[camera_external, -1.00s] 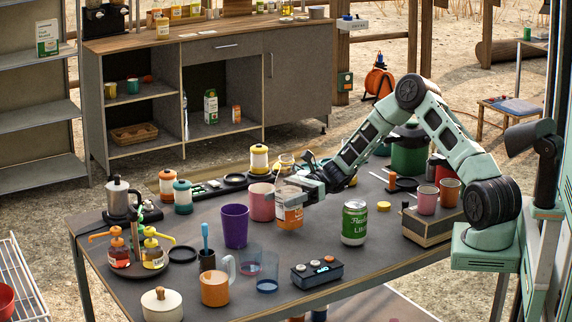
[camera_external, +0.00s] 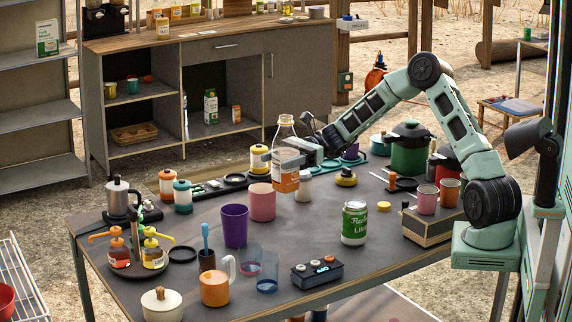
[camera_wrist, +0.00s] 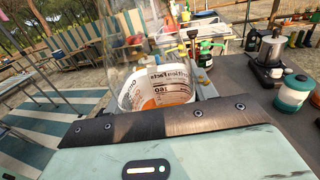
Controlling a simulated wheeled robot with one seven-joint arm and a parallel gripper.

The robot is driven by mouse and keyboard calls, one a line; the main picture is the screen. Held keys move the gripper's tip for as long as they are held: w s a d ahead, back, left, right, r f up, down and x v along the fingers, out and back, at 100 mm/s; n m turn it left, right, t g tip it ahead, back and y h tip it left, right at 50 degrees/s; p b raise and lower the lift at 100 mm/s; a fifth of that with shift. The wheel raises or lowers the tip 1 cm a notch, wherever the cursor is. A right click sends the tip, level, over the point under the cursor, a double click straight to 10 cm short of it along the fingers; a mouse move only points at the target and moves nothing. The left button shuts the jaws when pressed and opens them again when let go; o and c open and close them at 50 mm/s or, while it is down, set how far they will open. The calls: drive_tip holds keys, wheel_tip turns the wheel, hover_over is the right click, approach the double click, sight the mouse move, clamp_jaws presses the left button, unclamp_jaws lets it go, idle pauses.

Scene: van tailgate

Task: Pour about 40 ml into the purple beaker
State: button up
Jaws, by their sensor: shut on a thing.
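The purple beaker (camera_external: 235,226) stands upright on the grey table, left of the pink cup. My gripper (camera_external: 287,160) is shut on a clear bottle (camera_external: 285,178) with an orange and white label. The bottle is upright and appears raised above the table, behind and to the right of the purple beaker. In the wrist view, the bottle (camera_wrist: 160,88) sits between the jaws, its label facing the camera. The liquid level in the bottle is too small to tell. What is inside the purple beaker is hidden.
A pink cup (camera_external: 262,202) stands close between the beaker and the bottle. Some table around the can is clear.

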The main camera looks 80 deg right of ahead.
drive_tip(key=w+a+p, duration=0.4)
drive_tip(key=a+p, duration=0.6)
drive_tip(key=a, duration=0.4)
drive_tip(key=shift+w+a+f, duration=0.1)
drive_tip(key=shift+a+f, duration=0.05)
drive_tip(key=shift+f, duration=1.1)
drive_tip(key=shift+w+a+f, duration=0.1)
drive_tip(key=shift+a+f, duration=0.05)
drive_tip(key=shift+f, duration=1.1)
drive_tip(key=shift+r+m, duration=0.15)
drive_tip(key=shift+m, duration=0.25)
